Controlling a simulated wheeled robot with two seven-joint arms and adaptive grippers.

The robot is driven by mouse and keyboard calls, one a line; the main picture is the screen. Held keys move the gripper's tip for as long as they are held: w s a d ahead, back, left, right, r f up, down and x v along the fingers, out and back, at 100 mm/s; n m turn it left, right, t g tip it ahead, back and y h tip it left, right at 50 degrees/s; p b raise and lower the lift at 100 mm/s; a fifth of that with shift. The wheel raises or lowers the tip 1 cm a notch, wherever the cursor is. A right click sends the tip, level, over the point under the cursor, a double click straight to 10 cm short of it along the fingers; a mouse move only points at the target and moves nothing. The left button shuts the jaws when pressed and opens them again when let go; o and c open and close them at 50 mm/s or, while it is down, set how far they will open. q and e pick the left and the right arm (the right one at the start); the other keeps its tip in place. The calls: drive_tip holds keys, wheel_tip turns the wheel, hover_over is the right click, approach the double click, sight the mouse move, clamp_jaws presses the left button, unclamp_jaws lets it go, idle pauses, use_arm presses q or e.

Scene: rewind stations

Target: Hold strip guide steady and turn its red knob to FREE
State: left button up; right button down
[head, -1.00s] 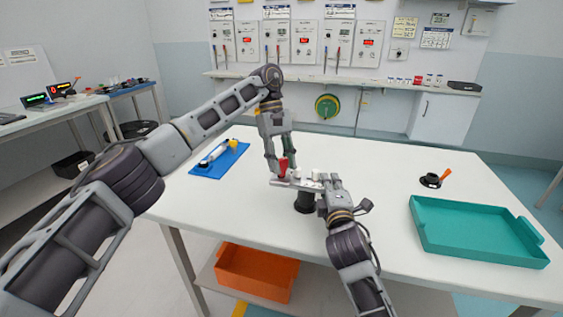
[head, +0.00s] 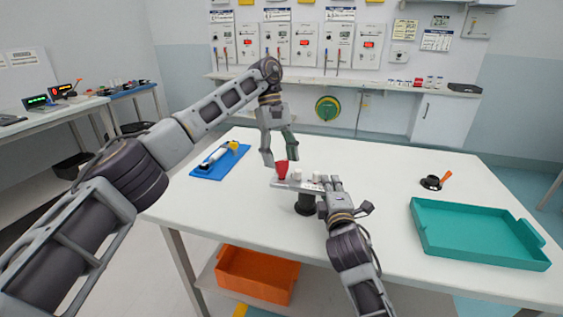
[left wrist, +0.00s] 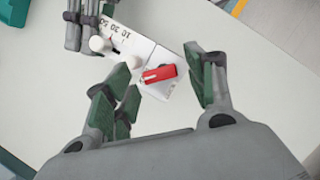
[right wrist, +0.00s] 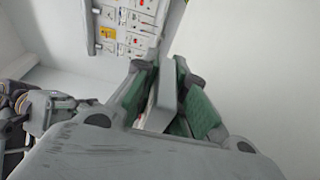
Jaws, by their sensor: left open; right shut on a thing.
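The strip guide (head: 297,187) is a pale plate on a black post on the white table. Its red knob (head: 283,170) stands at the plate's left end. In the left wrist view the red knob (left wrist: 160,73) is a bar lying aslant across the plate, near a dark line. I cannot read a FREE mark. My left gripper (head: 280,160) is open just above the knob, its fingers (left wrist: 163,84) spread on either side, apart from it. My right gripper (head: 327,187) is shut on the guide's other end; the right wrist view shows the guide's edge (right wrist: 165,88) between its fingers.
A blue mat (head: 221,161) with a white and yellow tool lies at the table's back left. A teal tray (head: 470,255) is at the right, with a small black item with an orange handle (head: 434,182) behind it. An orange bin (head: 257,276) sits below.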

use_arm(q)
drive_tip(key=shift+v, duration=2.6)
use_arm(e)
drive_tip(key=shift+f, duration=0.1)
drive_tip(key=c, duration=1.4)
unclamp_jaws()
drive_tip(key=shift+s, duration=0.15)
drive_tip(key=shift+s+d, duration=0.2)
drive_tip(key=shift+s, duration=2.7)
drive_tip(key=shift+s+d, duration=0.15)
drive_tip(key=shift+s, duration=2.75)
drive_tip(key=shift+s, duration=0.1)
